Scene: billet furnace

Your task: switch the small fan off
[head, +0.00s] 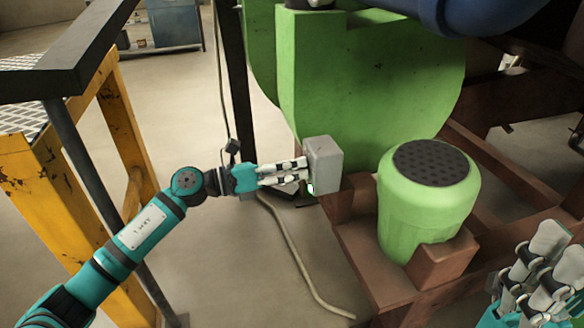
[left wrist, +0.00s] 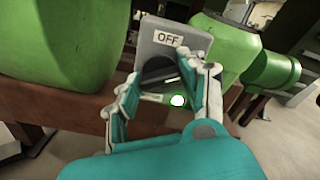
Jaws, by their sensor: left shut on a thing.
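A grey switch box (head: 324,165) is fixed at the front of the green fan housing (head: 365,85). In the left wrist view, the switch box (left wrist: 172,45) bears an OFF label (left wrist: 168,39) at its upper part. A lamp (left wrist: 177,100) below glows green-white. My left gripper (head: 303,172) reaches the box from the left; in the wrist view its fingers (left wrist: 165,95) are shut on the switch's handle, which they mostly hide. My right gripper (head: 535,272) is at the lower right, away from the box; its jaw state is unclear.
A green motor (head: 430,205) with a dark perforated top stands right of the box on a rusty brown frame (head: 375,265). A yellow stand with a dark rail (head: 120,110) is at the left. A hose (head: 290,240) lies on the floor below the box.

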